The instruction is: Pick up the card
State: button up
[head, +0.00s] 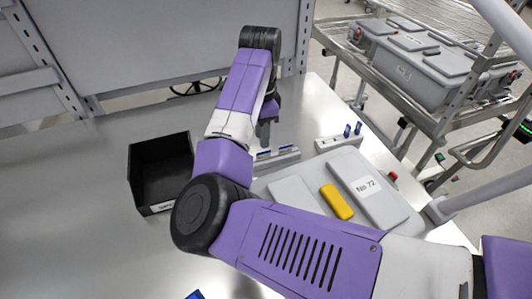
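Two small blue cards (358,128) stand upright in slots of a pale holder (338,140) at the right of the table. Other blue pieces (263,154), perhaps cards, show at a second grey holder (288,158) left of it. A blue object (195,295) is cut off at the bottom edge; I cannot tell if it is a card. My gripper (265,134) points down just behind the second holder, partly hidden by my arm. Its fingers are too small to show whether they are open, and any contact is unclear.
A black open bin (160,172) stands left of my arm. A grey tray (370,190) with a white label and a yellow block (337,202) lie at right. A small red object (393,177) is near the right edge. The table's left side is clear; a grey panel stands behind.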

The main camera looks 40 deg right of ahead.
aim_at(264, 158)
jog(key=shift+d+f+p, duration=0.15)
jog(key=shift+f+p, duration=0.3)
jog(key=shift+f, duration=1)
jog(key=shift+d+f+p, duration=0.1)
jog(key=shift+f+p, duration=0.3)
jog(key=shift+f, duration=1.05)
jog(key=shift+c, duration=0.5)
grip_shut()
